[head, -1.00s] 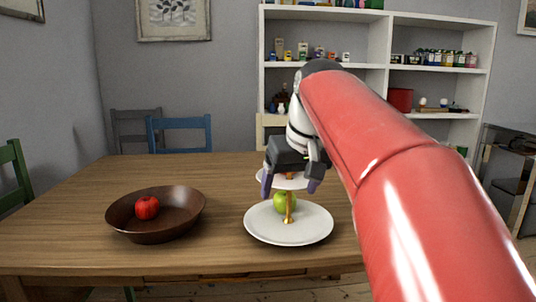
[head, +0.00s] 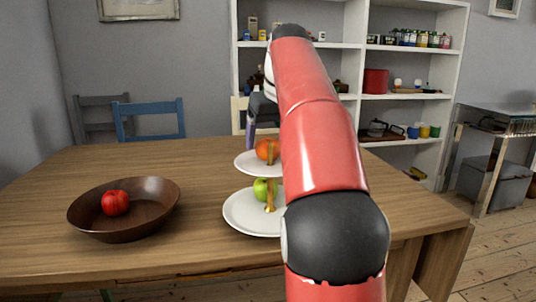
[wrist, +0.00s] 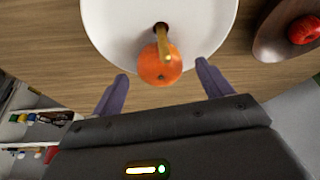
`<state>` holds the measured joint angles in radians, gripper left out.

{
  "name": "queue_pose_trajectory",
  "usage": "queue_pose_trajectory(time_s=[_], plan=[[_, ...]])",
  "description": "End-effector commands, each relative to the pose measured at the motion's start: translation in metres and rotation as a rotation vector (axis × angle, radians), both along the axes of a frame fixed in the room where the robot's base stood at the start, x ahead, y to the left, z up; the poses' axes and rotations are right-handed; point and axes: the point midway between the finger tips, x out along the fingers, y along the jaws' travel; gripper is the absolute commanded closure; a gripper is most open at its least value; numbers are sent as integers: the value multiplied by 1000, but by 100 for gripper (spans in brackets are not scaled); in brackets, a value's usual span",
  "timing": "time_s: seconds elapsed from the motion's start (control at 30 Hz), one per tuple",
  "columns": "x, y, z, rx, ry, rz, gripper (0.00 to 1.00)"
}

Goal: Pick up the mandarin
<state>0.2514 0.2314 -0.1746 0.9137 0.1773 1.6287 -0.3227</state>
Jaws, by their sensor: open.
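The mandarin (head: 267,149) is orange and round and sits on the upper white plate (head: 246,164) of a two-tier stand, beside its gold post (head: 271,155). In the wrist view, the mandarin (wrist: 160,66) lies near the plate's edge, close to the post. My gripper (wrist: 162,71) is open and empty, with its purple fingers to the left and right of the mandarin and a gap on each side. In the head view, one purple finger (head: 250,134) shows above and left of the mandarin; my arm hides the other.
A green apple (head: 262,190) sits on the lower white plate (head: 240,214). A brown bowl (head: 150,218) holding a red apple (head: 115,203) stands to the left on the wooden table (head: 190,160). Chairs and shelves (head: 352,50) stand behind.

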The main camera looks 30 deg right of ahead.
Motion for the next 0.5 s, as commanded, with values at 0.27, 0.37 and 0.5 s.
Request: queue_pose_trajectory(time_s=[0.27, 0.37, 0.5], plan=[[8, 0, -19, 0, -1, 1, 22], [7, 0, -19, 0, -1, 1, 23], [7, 0, -19, 0, 0, 0, 41]])
